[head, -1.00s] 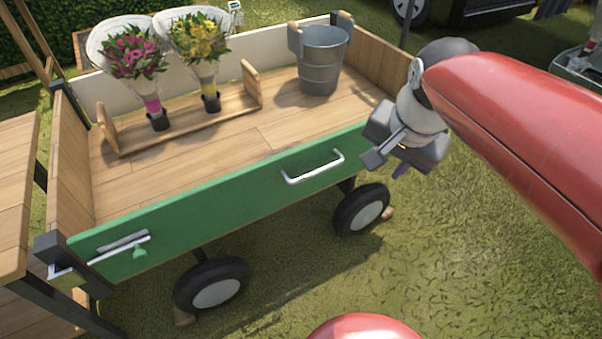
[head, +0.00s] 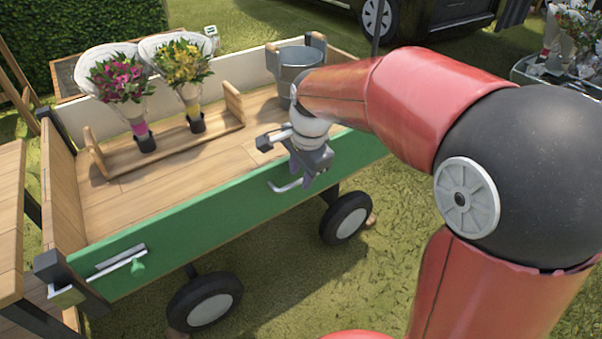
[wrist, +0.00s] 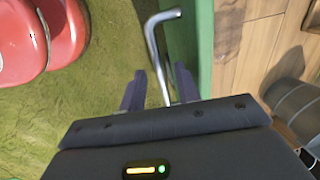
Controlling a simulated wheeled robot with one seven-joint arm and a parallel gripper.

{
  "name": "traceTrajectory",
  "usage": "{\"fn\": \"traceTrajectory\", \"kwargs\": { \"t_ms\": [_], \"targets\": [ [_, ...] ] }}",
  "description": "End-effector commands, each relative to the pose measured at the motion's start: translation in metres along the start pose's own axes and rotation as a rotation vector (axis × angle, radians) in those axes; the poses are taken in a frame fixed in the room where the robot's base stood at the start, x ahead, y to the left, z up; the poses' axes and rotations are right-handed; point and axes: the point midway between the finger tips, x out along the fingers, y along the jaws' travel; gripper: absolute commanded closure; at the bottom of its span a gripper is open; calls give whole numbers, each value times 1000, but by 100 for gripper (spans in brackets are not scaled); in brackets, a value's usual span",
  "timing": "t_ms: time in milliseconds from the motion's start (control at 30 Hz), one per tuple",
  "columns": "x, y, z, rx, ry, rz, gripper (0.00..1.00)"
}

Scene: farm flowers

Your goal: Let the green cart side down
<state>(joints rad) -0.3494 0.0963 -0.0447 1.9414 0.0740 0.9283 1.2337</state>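The green cart side (head: 200,235) stands upright along the near edge of the wooden cart. Its pale metal handle (head: 284,187) is partly hidden by my gripper (head: 303,180) in the head view. In the wrist view the handle (wrist: 155,45) runs between the two fingers of my gripper (wrist: 160,78), beside the green side (wrist: 182,40). The fingers are apart, with gaps beside the bar; I cannot tell how deep the bar sits between them. A metal latch bar with a green tag (head: 138,265) is at the left end of the side.
A wooden holder (head: 165,145) with two bouquets (head: 122,80) (head: 182,65) and a metal bucket (head: 300,60) stand in the cart. A wooden table (head: 10,200) adjoins the left end. Cart wheels (head: 205,300) are below. Grass in front is open.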

Motion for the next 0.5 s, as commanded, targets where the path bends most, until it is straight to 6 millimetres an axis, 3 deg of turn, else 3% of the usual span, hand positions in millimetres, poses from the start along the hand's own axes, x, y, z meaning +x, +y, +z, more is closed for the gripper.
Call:
{"fn": "traceTrajectory", "kwargs": {
  "t_ms": [333,500],
  "targets": [
    [5,0,0,-1,1,-1,68],
    [5,0,0,-1,1,-1,90]
  ]
}}
